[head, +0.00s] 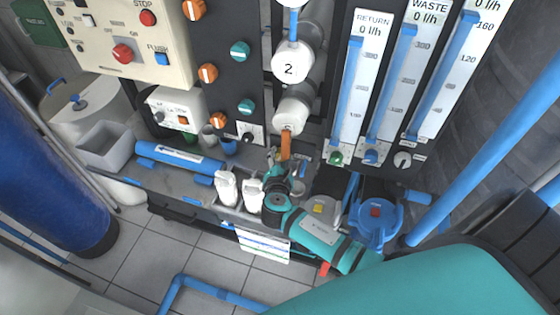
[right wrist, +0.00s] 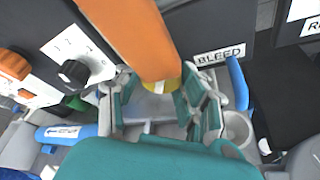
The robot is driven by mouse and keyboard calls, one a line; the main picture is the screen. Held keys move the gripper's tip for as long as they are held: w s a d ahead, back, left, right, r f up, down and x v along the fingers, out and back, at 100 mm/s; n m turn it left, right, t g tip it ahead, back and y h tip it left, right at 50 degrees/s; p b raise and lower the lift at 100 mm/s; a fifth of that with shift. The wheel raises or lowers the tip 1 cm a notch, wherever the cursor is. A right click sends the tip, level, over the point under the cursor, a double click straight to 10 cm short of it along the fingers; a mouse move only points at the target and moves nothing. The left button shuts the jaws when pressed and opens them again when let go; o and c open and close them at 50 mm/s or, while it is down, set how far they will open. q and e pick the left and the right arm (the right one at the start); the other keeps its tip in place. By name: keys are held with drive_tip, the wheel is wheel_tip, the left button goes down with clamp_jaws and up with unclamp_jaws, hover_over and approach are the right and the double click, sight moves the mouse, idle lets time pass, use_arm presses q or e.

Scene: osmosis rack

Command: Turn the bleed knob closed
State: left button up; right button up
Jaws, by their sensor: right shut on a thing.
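The bleed knob shows as an orange bar-like handle (head: 286,145) below the white pipe end at the rack's lower middle. In the right wrist view the orange handle (right wrist: 135,40) comes down from the top, with a yellow part at its lower end. A BLEED label (right wrist: 220,54) is just right of it. My right gripper (head: 277,166) is at the handle's lower end. In the right wrist view its teal-padded fingers (right wrist: 160,90) stand on both sides of that end, shut on it; the exact contact is partly hidden. My left gripper is not in view.
Flow meters (head: 407,75) stand to the right of the handle. A black knob (right wrist: 73,73) on a white plate is to the left. White bottles (head: 227,188), a blue cylinder (head: 180,158) and a blue-topped housing (head: 376,212) crowd the space below.

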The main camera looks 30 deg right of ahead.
drive_tip(key=shift+m+t+b, duration=0.3)
drive_tip(key=shift+m+b, duration=0.05)
drive_tip(key=shift+m, duration=0.05)
drive_tip(key=o, duration=1.2)
drive_tip(key=v, duration=1.2)
drive_tip(key=shift+d+r, duration=0.1)
